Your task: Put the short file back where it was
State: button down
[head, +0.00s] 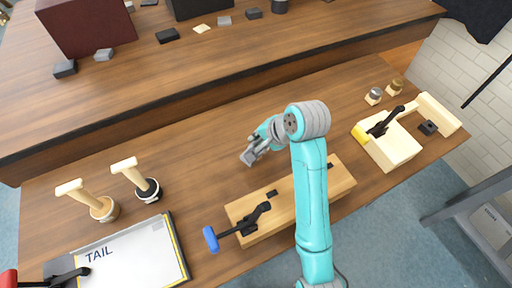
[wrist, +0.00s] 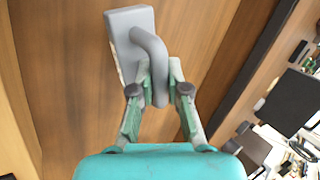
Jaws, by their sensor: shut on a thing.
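My gripper (wrist: 159,92) is shut on the curved grey handle (wrist: 156,62) of a flat grey block, which I take to be the short file (wrist: 124,30). In the head view the short file (head: 248,157) shows small and grey at the tip of my gripper (head: 259,147). It is held over the middle of the near bench (head: 200,140), behind the long wooden block. In the wrist view the file's flat body extends beyond the fingers against brown wood. I cannot tell its exact height over the bench.
A long wooden block (head: 285,205) with a blue-handled clamp (head: 211,238) lies in front. A pale block with a black clamp (head: 388,150) is right. The back bench (head: 130,75) holds small dark and grey blocks.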

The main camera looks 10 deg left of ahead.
jog(key=shift+f, duration=2.25)
jog(key=shift+f, duration=0.1)
jog(key=c, duration=1.2)
grip_release()
jog(key=shift+o, duration=0.2)
